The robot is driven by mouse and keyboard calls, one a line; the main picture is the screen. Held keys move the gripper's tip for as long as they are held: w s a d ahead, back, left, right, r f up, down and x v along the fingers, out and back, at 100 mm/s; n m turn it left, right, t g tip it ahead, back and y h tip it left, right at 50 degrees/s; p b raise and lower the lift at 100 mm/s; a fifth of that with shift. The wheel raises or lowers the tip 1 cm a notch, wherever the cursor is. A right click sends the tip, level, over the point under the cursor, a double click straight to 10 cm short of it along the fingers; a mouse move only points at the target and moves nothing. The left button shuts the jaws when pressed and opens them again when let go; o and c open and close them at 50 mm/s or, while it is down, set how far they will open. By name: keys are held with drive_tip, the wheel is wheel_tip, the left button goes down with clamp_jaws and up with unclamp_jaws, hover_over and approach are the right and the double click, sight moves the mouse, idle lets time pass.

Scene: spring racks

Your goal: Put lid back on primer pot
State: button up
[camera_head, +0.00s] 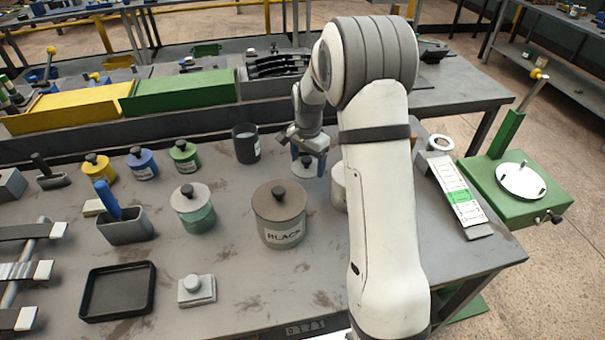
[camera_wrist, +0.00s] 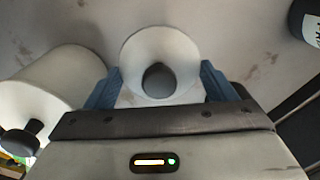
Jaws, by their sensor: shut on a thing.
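The primer pot (camera_head: 245,143) is a dark, open-topped pot with a white label, standing behind the black-labelled pot. Part of it shows at the top right of the wrist view (camera_wrist: 303,30), with its label partly cut off. A pale round lid (camera_wrist: 160,52) with a dark knob sits between my blue fingers. My gripper (camera_head: 307,165) is shut on this lid, to the right of the primer pot and apart from it.
A pale lidded pot (camera_wrist: 50,88) stands close beside my gripper, half hidden behind my arm in the head view (camera_head: 339,187). The large pot labelled BLACK (camera_head: 280,215) stands in front. Several small lidded pots, including a green one (camera_head: 185,157), stand left. A low wall runs behind.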

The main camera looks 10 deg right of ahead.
sight(307, 157)
drive_tip(key=r, duration=0.4)
drive_tip(key=shift+w+a+r, duration=0.1)
drive_tip(key=shift+w+r, duration=0.1)
drive_tip(key=shift+r, duration=0.15)
drive_tip(key=shift+m, duration=0.4)
drive_tip(key=w+a+r+p, duration=0.1)
drive_tip(key=w+r+p, duration=0.1)
drive_tip(key=shift+w+a+r, duration=0.3)
drive_tip(key=shift+a, duration=0.05)
drive_tip(key=w+a+r+m+p, duration=0.3)
drive_tip(key=w+a+p, duration=0.2)
drive_tip(key=w+a, duration=0.15)
drive_tip(key=w+a+r+m+p, duration=0.2)
drive_tip(key=w+a+r+p, duration=0.1)
drive_tip(key=w+a+p, duration=0.3)
wheel_tip(307, 157, down, 7)
drive_tip(key=a+b, duration=0.1)
drive_tip(key=b, duration=0.4)
drive_tip(key=shift+s+r, duration=0.15)
drive_tip(key=shift+s, duration=0.2)
drive_tip(key=shift+a, duration=0.1)
idle(0.4)
drive_tip(key=o, duration=1)
